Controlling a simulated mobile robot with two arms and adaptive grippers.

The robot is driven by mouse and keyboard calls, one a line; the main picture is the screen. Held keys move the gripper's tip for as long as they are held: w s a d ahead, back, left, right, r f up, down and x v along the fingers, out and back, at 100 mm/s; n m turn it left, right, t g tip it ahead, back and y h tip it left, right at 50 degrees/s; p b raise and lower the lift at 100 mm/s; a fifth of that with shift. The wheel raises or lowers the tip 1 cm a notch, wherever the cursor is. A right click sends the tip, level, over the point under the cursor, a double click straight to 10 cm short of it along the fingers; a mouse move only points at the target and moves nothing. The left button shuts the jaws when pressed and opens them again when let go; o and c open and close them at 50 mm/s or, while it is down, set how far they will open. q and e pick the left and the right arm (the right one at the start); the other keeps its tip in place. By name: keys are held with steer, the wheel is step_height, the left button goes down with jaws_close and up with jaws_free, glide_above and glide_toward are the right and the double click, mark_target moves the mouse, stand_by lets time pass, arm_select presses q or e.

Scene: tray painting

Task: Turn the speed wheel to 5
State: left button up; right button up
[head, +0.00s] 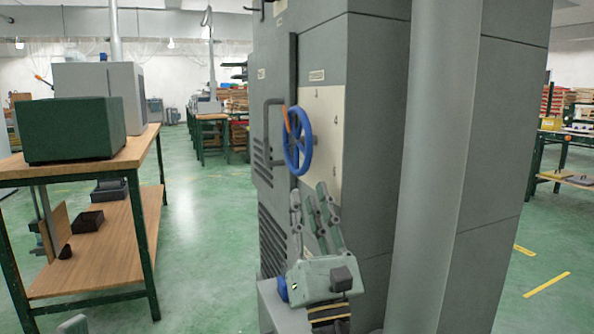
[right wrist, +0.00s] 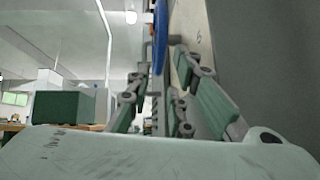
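An orange part (head: 286,117) shows at the wheel's upper left rim. My right gripper (head: 311,192) is just below the wheel, fingers pointing up, open and apart from it. In the right wrist view the wheel (right wrist: 160,42) shows nearly edge-on beyond the open, empty fingers. A small grey tip (head: 72,325) at the bottom edge may be my left gripper; its state is hidden.
The grey cabinet (head: 376,120) has a bar handle left of the wheel. A thick grey column (head: 437,170) stands at its right. A wooden-topped table (head: 145,142) with a green box (head: 70,130) stands at the left. Green floor (head: 205,230) between them is clear.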

mark_target(301, 171)
steer(key=p+x, duration=0.1)
steer(key=x, duration=0.6)
steer(key=shift+s+r, duration=0.1)
steer(key=shift+s, duration=0.05)
steer(key=shift+c, duration=0.4)
jaws_close()
